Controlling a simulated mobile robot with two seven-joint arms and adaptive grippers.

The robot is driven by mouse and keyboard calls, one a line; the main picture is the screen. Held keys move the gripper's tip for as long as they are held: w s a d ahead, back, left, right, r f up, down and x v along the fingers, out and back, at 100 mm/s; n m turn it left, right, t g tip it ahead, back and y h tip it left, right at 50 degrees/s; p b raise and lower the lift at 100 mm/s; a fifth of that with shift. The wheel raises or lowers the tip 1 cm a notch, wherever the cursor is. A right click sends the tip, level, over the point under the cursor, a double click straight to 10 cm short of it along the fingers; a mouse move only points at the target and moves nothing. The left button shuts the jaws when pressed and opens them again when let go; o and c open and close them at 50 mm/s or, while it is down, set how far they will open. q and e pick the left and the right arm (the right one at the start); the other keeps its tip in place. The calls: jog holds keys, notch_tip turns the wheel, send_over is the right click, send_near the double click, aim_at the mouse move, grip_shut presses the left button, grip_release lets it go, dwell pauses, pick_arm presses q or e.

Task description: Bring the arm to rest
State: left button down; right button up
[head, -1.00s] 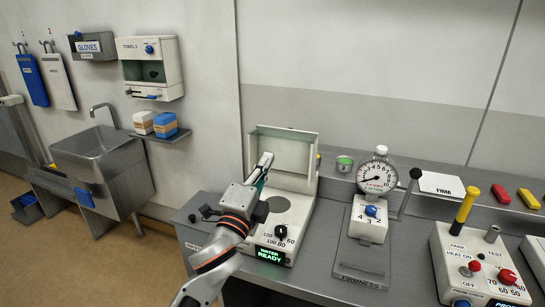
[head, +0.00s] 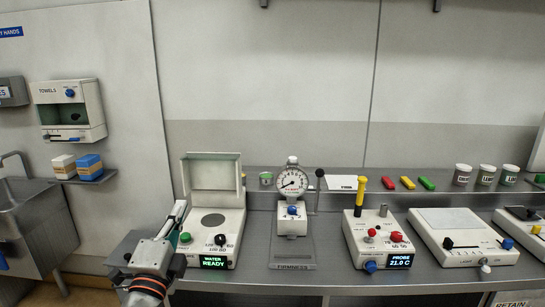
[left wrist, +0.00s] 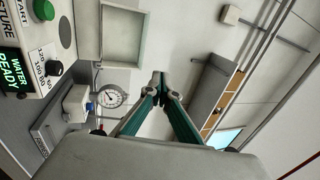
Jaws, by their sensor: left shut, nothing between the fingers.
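My left arm comes in at the lower left of the head view. Its gripper (head: 181,206) is in front of the left edge of the white water device (head: 213,225), whose lid stands open. In the left wrist view the two green-sided fingers (left wrist: 160,80) meet at their tips, with nothing between them. Whether the gripper touches the device cannot be told from the head view. My right gripper is not in view.
The device shows "WATER READY". A firmness gauge (head: 292,183), a probe box (head: 372,240) with a yellow handle and a flat white unit (head: 463,237) stand along the grey counter. A towel dispenser (head: 70,110) and sink (head: 22,220) are at left.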

pick_arm(q)
jog(key=s+f+n+g+h, duration=0.1)
jog(key=s+f+n+g, duration=0.2)
jog(key=f, duration=0.9)
jog(key=s+f+n+g, duration=0.2)
jog(key=s+f+n, duration=0.1)
jog(key=f, duration=0.9)
jog(key=s+f+n+g+h, duration=0.1)
jog(key=s+f+n+g, duration=0.4)
jog(key=s+f, duration=1.5)
jog(key=d+f+n, duration=0.1)
jog(key=n, duration=0.2)
jog(key=shift+f, duration=0.4)
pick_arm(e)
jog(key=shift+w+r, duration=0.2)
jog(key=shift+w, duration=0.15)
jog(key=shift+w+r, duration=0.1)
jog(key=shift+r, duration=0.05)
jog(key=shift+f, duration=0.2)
